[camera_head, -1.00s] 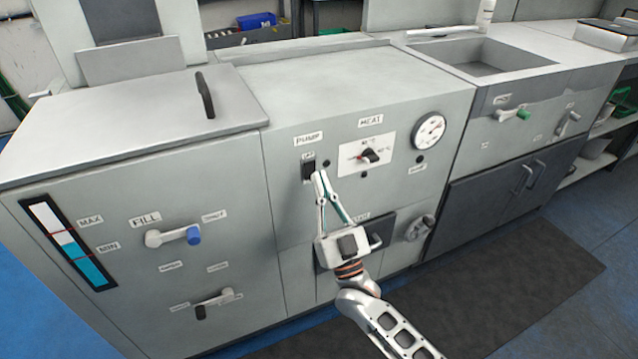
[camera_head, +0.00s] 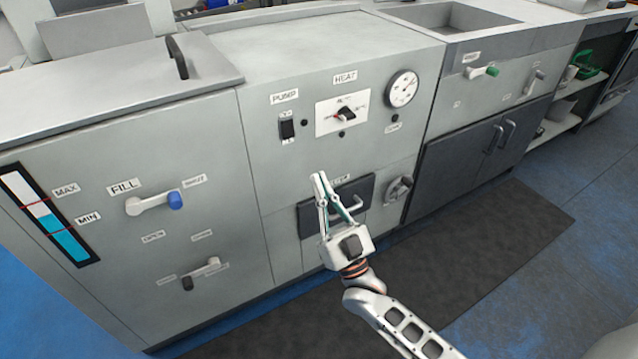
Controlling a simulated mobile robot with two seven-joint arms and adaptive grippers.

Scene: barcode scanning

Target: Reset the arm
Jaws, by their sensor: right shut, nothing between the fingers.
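My right gripper (camera_head: 319,178) is shut and empty, its fingers pointing up and away in front of the machine's front panel. It is below the black pump switch (camera_head: 287,128) and apart from it. My gripper and its fingers partly cover the dark drawer (camera_head: 358,192) with a light handle and the label above it. My right arm comes in from the bottom right. My left gripper is not in view.
The grey machine has a heat knob (camera_head: 346,113), a round gauge (camera_head: 402,88), a blue-tipped fill lever (camera_head: 153,202), a lower lever (camera_head: 201,272) and a level gauge (camera_head: 48,215). A sink (camera_head: 447,17) and dark cabinet (camera_head: 470,150) stand right. A dark mat (camera_head: 480,240) covers the floor.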

